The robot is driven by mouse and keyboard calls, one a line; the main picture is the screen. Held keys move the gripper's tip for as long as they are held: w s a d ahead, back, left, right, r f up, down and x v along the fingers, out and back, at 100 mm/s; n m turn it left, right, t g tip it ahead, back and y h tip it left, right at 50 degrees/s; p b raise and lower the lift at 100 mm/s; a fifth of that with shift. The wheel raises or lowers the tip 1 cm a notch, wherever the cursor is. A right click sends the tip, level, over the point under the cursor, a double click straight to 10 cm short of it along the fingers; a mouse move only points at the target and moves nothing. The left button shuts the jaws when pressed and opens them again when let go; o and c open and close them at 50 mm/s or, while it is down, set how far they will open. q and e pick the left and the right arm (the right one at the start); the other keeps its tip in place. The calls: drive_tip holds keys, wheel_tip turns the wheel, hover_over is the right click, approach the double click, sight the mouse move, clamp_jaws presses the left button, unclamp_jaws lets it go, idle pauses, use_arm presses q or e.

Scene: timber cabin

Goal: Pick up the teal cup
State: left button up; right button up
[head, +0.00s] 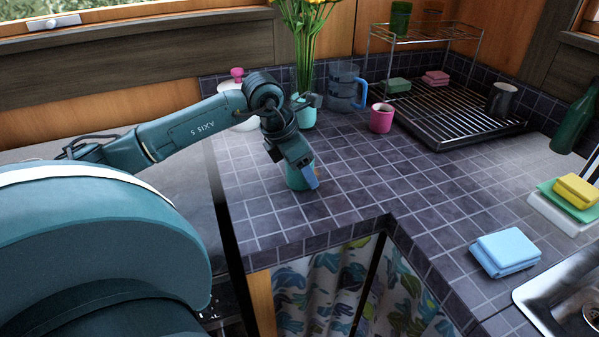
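The teal cup (294,182) stands on the dark tiled counter (345,200), left of its inner corner. My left gripper (306,175) reaches down to it from above and behind. One blue-grey finger lies across the cup's right front side, and the gripper hides much of its upper part. The other finger is hidden, so I cannot tell whether the gripper grips the cup or is only around it. My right gripper is not in view.
Behind the gripper stand a teal vase with flowers (306,112), a clear blue-handled jug (345,88) and a pink mug (381,118). A dish rack (450,120) is at the back right. Light-blue cloths (505,250) lie near the sink (565,305). The counter right of the cup is clear.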

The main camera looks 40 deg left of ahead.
use_arm(q)
drive_tip(key=c, duration=0.6)
drive_tip(key=shift+r, duration=0.15)
